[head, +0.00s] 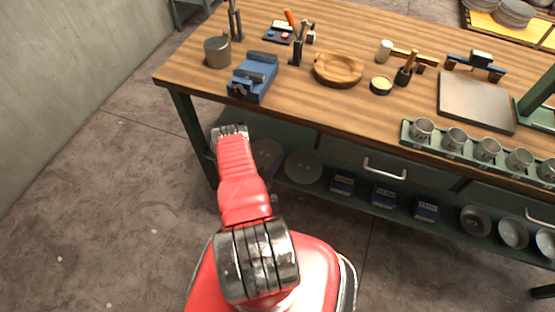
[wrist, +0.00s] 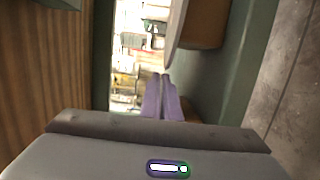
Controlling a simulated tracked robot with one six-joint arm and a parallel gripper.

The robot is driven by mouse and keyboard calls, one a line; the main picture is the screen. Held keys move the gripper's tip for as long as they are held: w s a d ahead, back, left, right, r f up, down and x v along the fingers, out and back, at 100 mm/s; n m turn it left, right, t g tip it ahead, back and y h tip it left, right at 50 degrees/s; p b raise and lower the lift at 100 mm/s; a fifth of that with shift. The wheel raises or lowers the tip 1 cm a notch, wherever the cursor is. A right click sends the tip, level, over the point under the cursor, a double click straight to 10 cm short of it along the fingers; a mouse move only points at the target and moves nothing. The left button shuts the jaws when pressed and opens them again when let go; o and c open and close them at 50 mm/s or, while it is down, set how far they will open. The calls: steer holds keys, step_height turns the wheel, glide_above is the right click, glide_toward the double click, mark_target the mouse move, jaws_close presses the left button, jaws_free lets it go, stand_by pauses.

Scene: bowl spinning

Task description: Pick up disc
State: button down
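Two flat grey discs lie on the low shelf under the workbench in the head view. The left disc (head: 268,151) is partly behind my red arm, and the right disc (head: 304,167) is in fuller view. In the wrist view my gripper (wrist: 164,76) has two purple fingers with only a narrow gap between them. A thin grey disc edge (wrist: 175,38) reaches down to the fingertips. I cannot tell whether the fingers grip it or are only beside it.
The wooden workbench top (head: 330,110) is above the shelf, with a blue vise (head: 253,78) near its front left edge. Blue boxes (head: 342,184) and metal bowls (head: 475,220) stand farther right on the shelf. A green bench leg (head: 193,135) is to the left. Floor in front is clear.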

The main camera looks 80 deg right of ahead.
steer(key=shift+r, duration=4.75)
